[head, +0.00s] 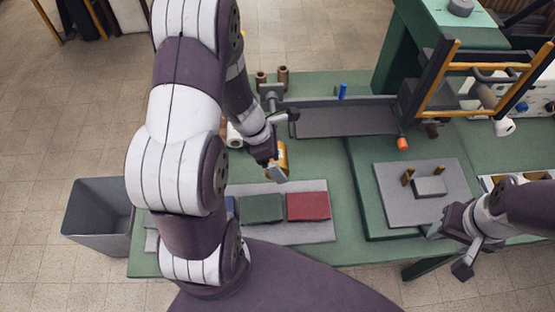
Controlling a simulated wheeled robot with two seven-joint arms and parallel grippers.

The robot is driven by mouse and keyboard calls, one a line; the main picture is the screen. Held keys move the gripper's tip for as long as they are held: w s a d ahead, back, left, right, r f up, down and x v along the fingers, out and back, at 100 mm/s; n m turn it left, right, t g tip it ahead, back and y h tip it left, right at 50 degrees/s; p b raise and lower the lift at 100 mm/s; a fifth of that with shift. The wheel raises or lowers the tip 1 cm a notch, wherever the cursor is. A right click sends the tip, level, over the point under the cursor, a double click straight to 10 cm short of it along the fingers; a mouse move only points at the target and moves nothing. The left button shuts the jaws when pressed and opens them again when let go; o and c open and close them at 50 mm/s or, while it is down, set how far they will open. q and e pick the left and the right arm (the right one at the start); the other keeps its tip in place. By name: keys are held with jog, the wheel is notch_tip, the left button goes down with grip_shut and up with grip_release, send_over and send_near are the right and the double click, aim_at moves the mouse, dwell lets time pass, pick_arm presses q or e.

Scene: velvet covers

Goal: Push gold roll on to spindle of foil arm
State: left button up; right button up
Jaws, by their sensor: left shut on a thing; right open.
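My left gripper (278,172) is shut on the gold roll (283,154) and holds it over the green table, behind the velvet covers. The gripper and wrist hide part of the roll. A dark frame with orange bars (478,88) stands at the back right; I take it for the foil arm. A rod with a brownish roll-like part (487,95) shows inside it, but I cannot tell for sure which part is the spindle. The gold roll is well to the left of this frame. My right gripper (449,252) is open and empty, near the table's front right.
A grey board with a green cover (262,208) and a red cover (308,206) lies in front. A grey plate (455,205) with a block and brass posts lies right. A dark tray (345,120) runs along the back. A grey bin (98,208) stands left of the green table (325,165).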

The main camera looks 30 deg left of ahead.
pick_arm(q)
jog(key=w+a, duration=0.1)
jog(key=w, duration=0.1)
jog(key=w+a+p, duration=0.1)
jog(key=w, duration=0.1)
jog(key=shift+w+a+f, duration=0.1)
jog(key=shift+a+f, duration=0.05)
jog(key=shift+a, duration=0.05)
dwell(0.3)
jog(key=shift+d+p, duration=0.1)
jog(key=shift+p, duration=0.3)
dwell(0.4)
jog(key=shift+w, duration=0.1)
jog(key=shift+s+d, duration=0.15)
jog(key=shift+s, duration=0.15)
dwell(0.5)
dwell(0.6)
